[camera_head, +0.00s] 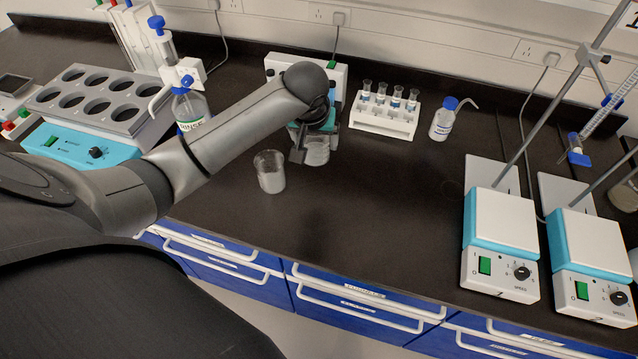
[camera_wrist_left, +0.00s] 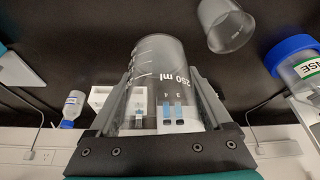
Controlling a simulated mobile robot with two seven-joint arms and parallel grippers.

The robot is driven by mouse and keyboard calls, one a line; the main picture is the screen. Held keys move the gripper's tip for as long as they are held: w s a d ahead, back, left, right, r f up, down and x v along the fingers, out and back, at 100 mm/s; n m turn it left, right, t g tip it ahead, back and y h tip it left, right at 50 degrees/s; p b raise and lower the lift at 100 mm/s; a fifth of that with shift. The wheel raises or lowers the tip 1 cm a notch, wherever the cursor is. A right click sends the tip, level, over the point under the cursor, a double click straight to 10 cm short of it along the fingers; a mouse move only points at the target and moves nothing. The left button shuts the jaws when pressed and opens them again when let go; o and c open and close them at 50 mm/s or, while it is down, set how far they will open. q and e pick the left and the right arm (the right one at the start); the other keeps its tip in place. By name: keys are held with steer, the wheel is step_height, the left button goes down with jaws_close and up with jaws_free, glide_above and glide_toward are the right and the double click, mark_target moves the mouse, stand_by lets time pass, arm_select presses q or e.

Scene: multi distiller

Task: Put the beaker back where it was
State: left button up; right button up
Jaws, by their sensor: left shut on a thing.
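A clear glass beaker (camera_head: 317,153) is held in my left gripper (camera_head: 315,138), over the bench in front of a white device. In the left wrist view the same beaker (camera_wrist_left: 158,62) shows a "250 ml" mark and stands between the two fingers of my left gripper (camera_wrist_left: 167,72), which are shut on it. I cannot tell whether its base touches the bench. A second clear beaker (camera_head: 270,172) stands on the bench to the left, apart from the held one; it also shows in the left wrist view (camera_wrist_left: 224,24). My right gripper is out of view.
A white rack (camera_head: 384,122) with capped tubes and a wash bottle (camera_head: 441,120) stand to the right. A rinse bottle (camera_head: 190,110) and a block with round wells (camera_head: 98,100) are left. Two stirrers (camera_head: 502,230) (camera_head: 592,250) stand far right. The bench (camera_head: 390,215) is clear in the middle.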

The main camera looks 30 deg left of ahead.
arm_select(q)
step_height(320, 180, down, 10)
steer(key=shift+r+b, duration=0.1)
steer(key=shift+b, duration=0.65)
steer(key=shift+f+b, duration=0.5)
steer(key=shift+f, duration=1.65)
steer(key=shift+f, duration=0.15)
steer(key=o, duration=1.4)
steer(key=p+v, duration=0.3)
steer(key=v, duration=0.9)
steer(key=shift+s, duration=0.1)
